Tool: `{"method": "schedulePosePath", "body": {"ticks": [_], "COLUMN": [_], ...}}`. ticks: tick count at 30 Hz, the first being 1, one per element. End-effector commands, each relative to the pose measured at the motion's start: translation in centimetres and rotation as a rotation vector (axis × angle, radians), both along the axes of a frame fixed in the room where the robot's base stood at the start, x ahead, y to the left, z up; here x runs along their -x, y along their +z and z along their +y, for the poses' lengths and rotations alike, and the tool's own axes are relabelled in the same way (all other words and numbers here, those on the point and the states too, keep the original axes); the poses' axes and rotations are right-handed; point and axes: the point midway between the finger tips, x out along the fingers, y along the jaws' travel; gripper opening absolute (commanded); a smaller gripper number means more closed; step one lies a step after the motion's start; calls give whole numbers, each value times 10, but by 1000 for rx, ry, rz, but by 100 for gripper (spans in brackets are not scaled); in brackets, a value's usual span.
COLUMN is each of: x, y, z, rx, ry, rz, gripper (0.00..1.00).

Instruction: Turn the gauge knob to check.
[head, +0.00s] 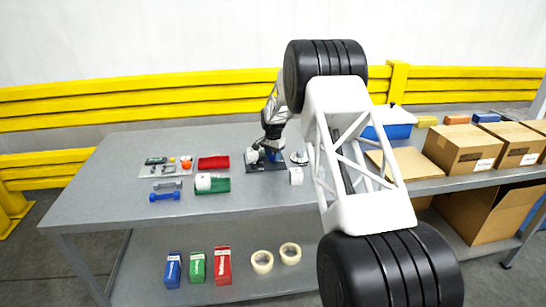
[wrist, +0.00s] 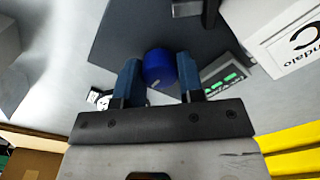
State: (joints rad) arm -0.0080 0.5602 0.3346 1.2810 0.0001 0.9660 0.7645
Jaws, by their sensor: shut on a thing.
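The gauge knob (wrist: 159,68) is a round blue knob with a small pale mark, in the upper middle of the wrist view. It sits on a dark gauge plate (wrist: 120,35), which also shows on the table in the head view (head: 262,169). My gripper (wrist: 158,74) has its two blue fingers on either side of the knob and is shut on it. In the head view my gripper (head: 266,154) is low over the plate and largely hides the knob. A grey panel with green lit marks (wrist: 222,77) lies beside the right finger; its reading is too small to tell.
A white printed box (wrist: 285,35) stands close by on the right in the wrist view. Cardboard boxes (head: 460,148) stand on the right.

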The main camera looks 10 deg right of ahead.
Motion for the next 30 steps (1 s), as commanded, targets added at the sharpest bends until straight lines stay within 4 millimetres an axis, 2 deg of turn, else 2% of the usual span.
{"method": "schedulePosePath", "body": {"ticks": [17, 18, 22, 30], "x": [-1, -1, -1, 0], "y": [1, 1, 1, 1], "z": [-1, -1, 0, 0], "rx": [1, 1, 0, 1], "ry": [-45, -45, -44, -44], "rz": [-2, -2, -1, -1], "gripper": [12, 40, 60, 61]}}
